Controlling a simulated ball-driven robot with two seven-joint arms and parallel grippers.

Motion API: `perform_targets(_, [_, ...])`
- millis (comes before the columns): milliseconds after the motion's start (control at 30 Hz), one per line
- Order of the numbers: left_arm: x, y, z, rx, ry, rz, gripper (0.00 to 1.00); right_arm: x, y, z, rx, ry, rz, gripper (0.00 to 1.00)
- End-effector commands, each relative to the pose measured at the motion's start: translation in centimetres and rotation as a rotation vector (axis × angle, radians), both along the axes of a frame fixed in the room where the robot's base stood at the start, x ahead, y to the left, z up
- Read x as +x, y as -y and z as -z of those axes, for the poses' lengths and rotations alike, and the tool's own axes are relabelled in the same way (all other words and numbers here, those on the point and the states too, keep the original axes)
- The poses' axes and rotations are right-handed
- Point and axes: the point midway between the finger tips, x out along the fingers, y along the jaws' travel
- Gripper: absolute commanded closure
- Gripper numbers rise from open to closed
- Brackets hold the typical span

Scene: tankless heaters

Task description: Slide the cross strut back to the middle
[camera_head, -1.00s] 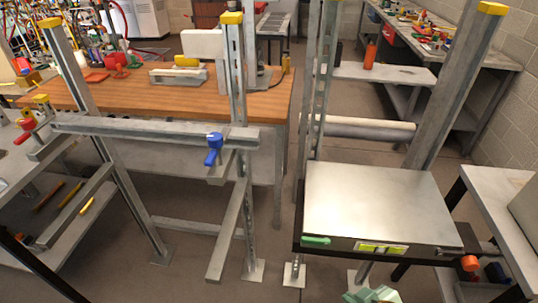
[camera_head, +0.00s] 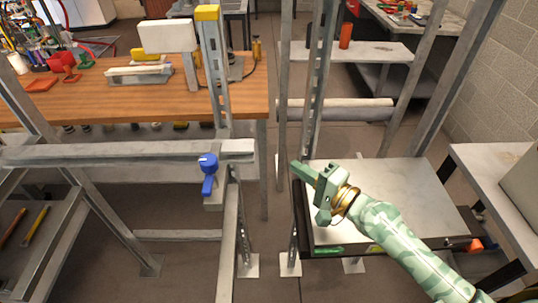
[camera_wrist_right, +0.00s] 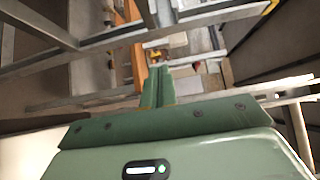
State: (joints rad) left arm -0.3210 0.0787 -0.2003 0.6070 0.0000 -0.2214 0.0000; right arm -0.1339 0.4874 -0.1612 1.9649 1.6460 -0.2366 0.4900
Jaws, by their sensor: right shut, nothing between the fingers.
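The cross strut (camera_head: 120,152) is a grey metal bar that runs level across the left frame in the head view. A blue knob (camera_head: 208,166) with a hanging handle sits on it beside the right upright (camera_head: 216,70), which has a yellow cap. The strut's right end reaches a little past that upright. My left gripper is not in view.
A metal-topped stand (camera_head: 420,185) lies under my right arm. Slotted uprights (camera_head: 322,70) rise just behind my right gripper. A wooden bench (camera_head: 100,95) with tools stands behind the left frame. Open floor (camera_head: 190,265) shows under the strut.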

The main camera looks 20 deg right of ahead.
Motion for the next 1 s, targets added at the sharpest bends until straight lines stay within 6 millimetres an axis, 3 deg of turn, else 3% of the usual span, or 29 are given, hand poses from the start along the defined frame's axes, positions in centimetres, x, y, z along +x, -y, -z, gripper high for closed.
perform_targets(100, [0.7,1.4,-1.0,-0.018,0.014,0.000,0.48,2.3,-1.3,-0.4,0.003,0.003,0.000,1.00])
perform_targets(200, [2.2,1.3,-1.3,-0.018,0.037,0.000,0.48,4.0,-2.4,-0.3,0.002,0.002,-0.001,1.00])
perform_targets(433, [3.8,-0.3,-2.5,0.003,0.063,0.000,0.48,4.6,-5.3,-0.1,0.002,-0.001,-0.001,1.00])
perform_targets(900, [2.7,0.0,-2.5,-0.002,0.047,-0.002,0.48,4.8,-6.1,0.1,-0.002,-0.001,-0.002,1.00])
perform_targets(1000, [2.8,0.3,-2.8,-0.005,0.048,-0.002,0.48,5.1,-7.1,0.0,0.001,-0.002,-0.001,1.00])
